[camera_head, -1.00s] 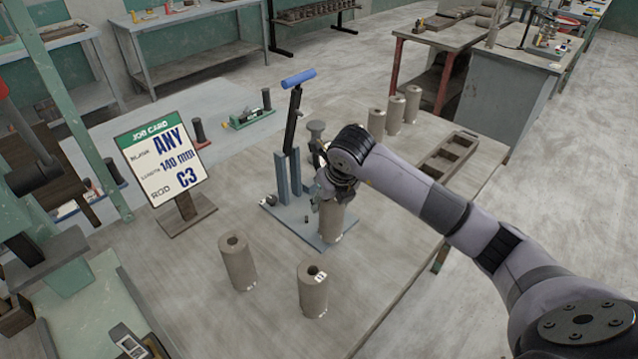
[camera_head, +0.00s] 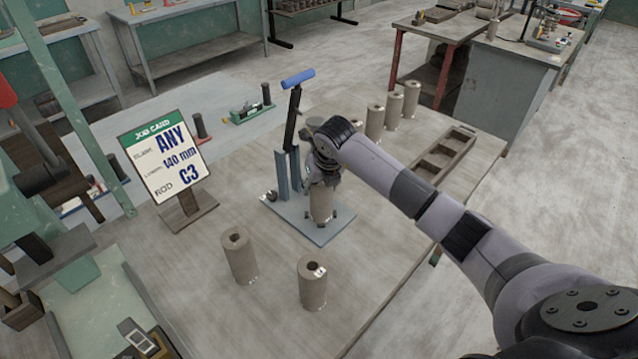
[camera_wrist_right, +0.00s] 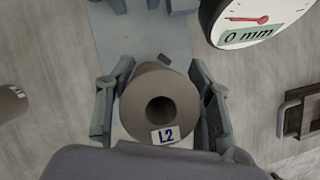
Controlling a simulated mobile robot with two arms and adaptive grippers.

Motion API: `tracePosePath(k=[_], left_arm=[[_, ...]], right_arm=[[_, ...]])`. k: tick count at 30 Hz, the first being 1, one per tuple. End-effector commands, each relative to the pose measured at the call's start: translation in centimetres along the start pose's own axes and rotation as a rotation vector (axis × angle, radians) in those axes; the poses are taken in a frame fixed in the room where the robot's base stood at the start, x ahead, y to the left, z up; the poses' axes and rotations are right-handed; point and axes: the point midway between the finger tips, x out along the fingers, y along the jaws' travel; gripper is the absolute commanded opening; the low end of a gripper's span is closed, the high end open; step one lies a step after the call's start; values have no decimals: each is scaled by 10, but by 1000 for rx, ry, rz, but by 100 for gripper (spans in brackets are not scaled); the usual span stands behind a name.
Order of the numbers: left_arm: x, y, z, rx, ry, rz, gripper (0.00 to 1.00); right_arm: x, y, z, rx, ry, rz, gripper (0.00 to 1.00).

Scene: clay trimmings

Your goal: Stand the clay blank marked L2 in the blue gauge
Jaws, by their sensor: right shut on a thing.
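The clay blank marked L2 (camera_wrist_right: 158,103) is a grey-brown cylinder with a hole in its top; its label shows in the right wrist view. My right gripper (camera_head: 322,208) is shut on it, one finger on each side (camera_wrist_right: 160,110). In the head view the blank (camera_head: 321,203) is upright over the base plate of the blue gauge (camera_head: 318,236), in front of its posts. I cannot tell whether its bottom touches the plate. The gauge has a blue-handled lever (camera_head: 298,78). Its dial (camera_wrist_right: 255,20) reads 0 mm. My left gripper is out of view.
Two blanks stand in front, one left (camera_head: 239,258) and one right (camera_head: 312,284). Several more stand behind my right arm (camera_head: 393,107). A compartmented tray (camera_head: 444,155) lies to the right. A job card (camera_head: 163,160) reading ANY, 140 mm, C3 stands at left.

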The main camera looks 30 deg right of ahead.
Motion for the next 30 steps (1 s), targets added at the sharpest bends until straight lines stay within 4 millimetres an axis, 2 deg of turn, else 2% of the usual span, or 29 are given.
tracePosePath(k=[2, 3, 11, 23, 26, 30], left_arm=[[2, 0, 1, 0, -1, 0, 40], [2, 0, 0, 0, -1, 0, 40], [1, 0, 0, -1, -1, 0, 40], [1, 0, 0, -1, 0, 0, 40], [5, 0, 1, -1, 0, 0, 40], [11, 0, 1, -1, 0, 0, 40]], right_arm=[[1, 0, 0, 0, -4, 0, 0], [2, 0, -1, 0, 0, 0, 50], [1, 0, -1, 0, 0, 0, 67], [-4, 0, 0, 0, -2, 0, 68], [-17, 0, 1, -2, -4, 1, 68], [-46, 0, 1, -2, -8, 1, 68]])
